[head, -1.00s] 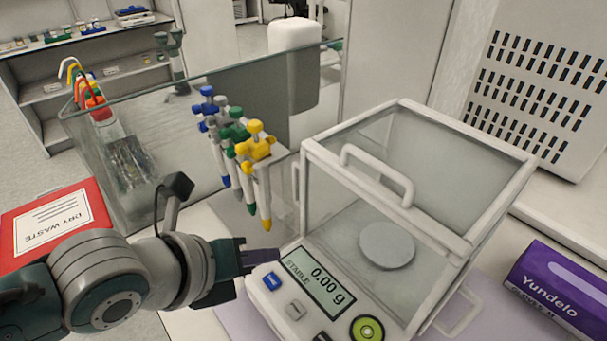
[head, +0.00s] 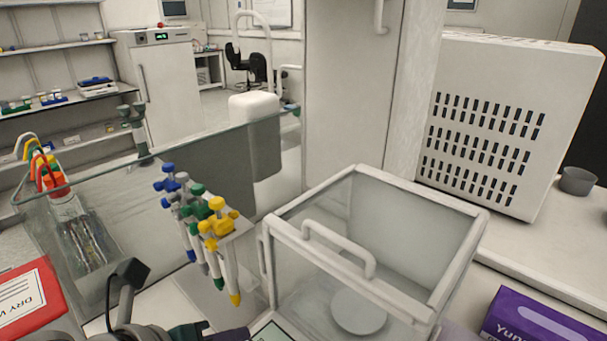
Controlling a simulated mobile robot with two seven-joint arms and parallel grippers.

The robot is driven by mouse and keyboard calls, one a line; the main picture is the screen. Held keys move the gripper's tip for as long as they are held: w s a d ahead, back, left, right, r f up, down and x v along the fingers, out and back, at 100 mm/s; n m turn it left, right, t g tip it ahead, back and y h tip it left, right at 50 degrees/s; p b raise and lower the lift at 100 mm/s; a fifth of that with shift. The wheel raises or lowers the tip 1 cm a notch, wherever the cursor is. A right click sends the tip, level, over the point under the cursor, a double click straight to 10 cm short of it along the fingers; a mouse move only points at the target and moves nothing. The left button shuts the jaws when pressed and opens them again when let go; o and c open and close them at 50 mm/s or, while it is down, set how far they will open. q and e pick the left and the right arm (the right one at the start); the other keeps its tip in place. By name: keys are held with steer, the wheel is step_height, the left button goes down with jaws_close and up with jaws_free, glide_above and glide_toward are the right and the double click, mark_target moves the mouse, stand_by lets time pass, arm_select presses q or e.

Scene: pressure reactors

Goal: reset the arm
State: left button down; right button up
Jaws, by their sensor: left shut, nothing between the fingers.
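My left arm comes in at the bottom left, and only its upper part shows at the picture's lower edge. My left gripper (head: 226,334) is shut with nothing in it. It sits at the lower edge, just left of the balance's display, below the pipette stand. I cannot tell whether it touches the balance. My right arm and gripper are not in view.
A glass-walled balance (head: 420,309) stands at the lower middle. Several pipettes (head: 217,222) hang on a stand to its left. A red dry waste box (head: 30,300) is at lower left, a purple box (head: 540,318) at lower right. A grey cup (head: 577,181) stands far right.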

arm_select(q)
steer(key=s+a+r+n+g+y, duration=0.1)
steer(key=s+a+r+n+g, duration=0.15)
steer(key=s+n, duration=0.6)
steer(key=s+a+r+n+g+y, duration=0.15)
steer(key=s+r+n, duration=0.3)
steer(key=n, duration=0.75)
steer(key=s+a+r+n+g+y, duration=0.1)
steer(key=s+a+r+n, duration=0.15)
steer(key=s+n, duration=0.6)
step_height(320, 180, up, 28)
steer(key=w+p, duration=0.2)
steer(key=p, duration=2.6)
steer(key=shift+w+a+n+t+p, duration=0.2)
steer(key=shift+w+n+t+p, duration=0.1)
steer(key=shift+n+p, duration=0.1)
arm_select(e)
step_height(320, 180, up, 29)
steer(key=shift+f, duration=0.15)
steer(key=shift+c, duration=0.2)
